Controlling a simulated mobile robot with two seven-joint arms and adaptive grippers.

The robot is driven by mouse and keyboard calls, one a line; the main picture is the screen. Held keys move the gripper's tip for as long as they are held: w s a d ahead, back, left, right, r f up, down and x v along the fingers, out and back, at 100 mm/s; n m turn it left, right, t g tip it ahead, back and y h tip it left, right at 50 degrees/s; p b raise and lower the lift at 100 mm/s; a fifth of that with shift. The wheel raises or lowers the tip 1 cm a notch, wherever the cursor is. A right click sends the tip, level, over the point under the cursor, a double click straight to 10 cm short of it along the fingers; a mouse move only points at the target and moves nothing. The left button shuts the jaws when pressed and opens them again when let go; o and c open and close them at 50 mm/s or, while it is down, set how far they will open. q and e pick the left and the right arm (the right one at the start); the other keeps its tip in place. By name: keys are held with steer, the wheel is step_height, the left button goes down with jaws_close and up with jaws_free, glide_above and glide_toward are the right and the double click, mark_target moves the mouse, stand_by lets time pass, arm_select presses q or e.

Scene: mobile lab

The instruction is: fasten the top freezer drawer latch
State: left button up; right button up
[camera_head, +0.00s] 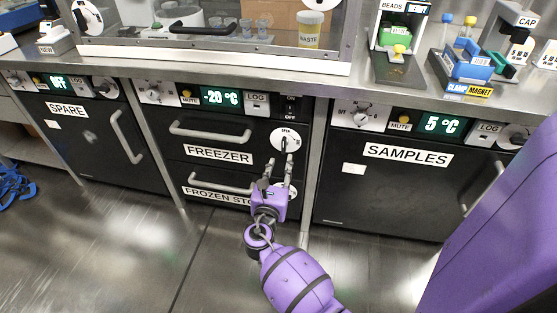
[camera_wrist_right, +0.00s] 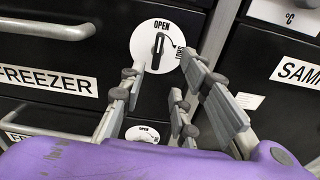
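The top freezer drawer (camera_head: 218,144), black with a pale bar handle, is shut under the -20 °C panel. Its latch is a round white dial (camera_head: 286,140) at the drawer's right side. In the right wrist view the dial (camera_wrist_right: 146,48) has a black knob (camera_wrist_right: 158,50) standing nearly upright, its upper end near the word OPEN. A second word at the dial's right is partly covered by a finger. My right gripper (camera_head: 278,165) is open and empty, its fingers (camera_wrist_right: 160,84) apart, just below and in front of the dial. I cannot tell whether they touch it. My left gripper is out of view.
A lower drawer (camera_head: 215,198) labelled FROZEN has its own dial (camera_wrist_right: 142,133), partly hidden behind my right gripper. The SPARE cabinet (camera_head: 85,135) is at left, the SAMPLES cabinet (camera_head: 385,190) at right. The steel bench edge (camera_head: 215,78) runs above.

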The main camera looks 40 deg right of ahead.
mark_target(283, 147)
steer(key=shift+h, duration=0.3)
steer(key=x, duration=0.2)
steer(key=b+x, duration=0.1)
steer(key=x, duration=0.5)
steer(key=shift+w+a+r+b, duration=0.1)
steer(key=shift+w+r+b, duration=0.2)
steer(key=shift+w, duration=0.05)
jaws_close()
